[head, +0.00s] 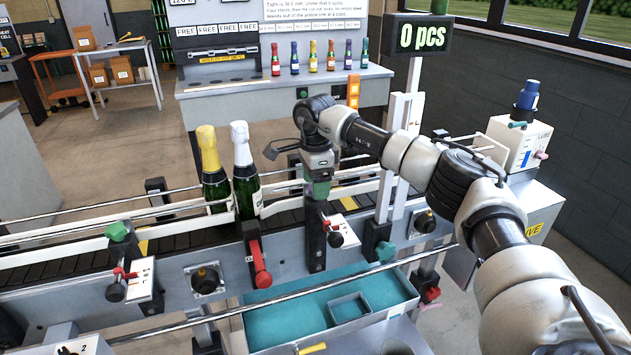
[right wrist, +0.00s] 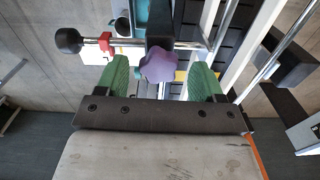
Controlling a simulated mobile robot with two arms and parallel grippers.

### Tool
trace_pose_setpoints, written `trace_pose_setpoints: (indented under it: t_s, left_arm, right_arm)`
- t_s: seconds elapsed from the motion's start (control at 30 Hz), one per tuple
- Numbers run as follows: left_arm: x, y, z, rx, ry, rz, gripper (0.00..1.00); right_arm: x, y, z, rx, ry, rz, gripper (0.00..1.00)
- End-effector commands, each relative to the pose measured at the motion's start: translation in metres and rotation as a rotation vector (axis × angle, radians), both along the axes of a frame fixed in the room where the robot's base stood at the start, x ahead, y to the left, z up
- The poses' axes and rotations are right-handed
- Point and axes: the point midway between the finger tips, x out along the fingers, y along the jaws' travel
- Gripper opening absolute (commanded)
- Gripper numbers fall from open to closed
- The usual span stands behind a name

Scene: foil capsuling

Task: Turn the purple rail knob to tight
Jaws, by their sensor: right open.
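The purple rail knob (right wrist: 160,65) is a lobed knob below a dark block in the right wrist view. My right gripper (right wrist: 159,78) is open, with one green finger on each side of the knob. A gap shows between the knob and each finger. In the head view my right gripper (head: 319,190) points down over the front side of the conveyor, just right of two bottles. The purple knob is hidden from the head view. My left gripper is not in view.
A gold-topped bottle (head: 211,165) and a white-topped bottle (head: 243,170) stand on the conveyor between white rails. A black ball-ended lever with a red clamp (right wrist: 106,41) is close to the knob. A red-handled lever (head: 260,265) and a teal tray (head: 265,330) are in front.

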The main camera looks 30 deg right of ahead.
Motion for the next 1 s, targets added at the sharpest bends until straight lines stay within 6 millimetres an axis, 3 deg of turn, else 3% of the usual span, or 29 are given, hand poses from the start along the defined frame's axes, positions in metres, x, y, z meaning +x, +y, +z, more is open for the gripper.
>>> trace_pose_setpoints:
  t_s: [0.13,0.37,0.7,1.0]
  left_arm:
    - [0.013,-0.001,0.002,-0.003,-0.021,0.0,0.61]
    - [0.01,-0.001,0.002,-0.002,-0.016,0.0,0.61]
    - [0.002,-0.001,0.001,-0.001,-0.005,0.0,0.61]
    - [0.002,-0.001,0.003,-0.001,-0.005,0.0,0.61]
  right_arm:
    - [0.0,0.0,-0.006,0.0,0.0,0.0,0.68]
    - [0.0,0.0,-0.007,0.001,0.0,0.0,0.68]
    - [0.0,0.0,-0.006,0.001,0.0,0.0,0.19]
    - [0.0,0.0,-0.006,0.001,0.001,-0.042,0.19]
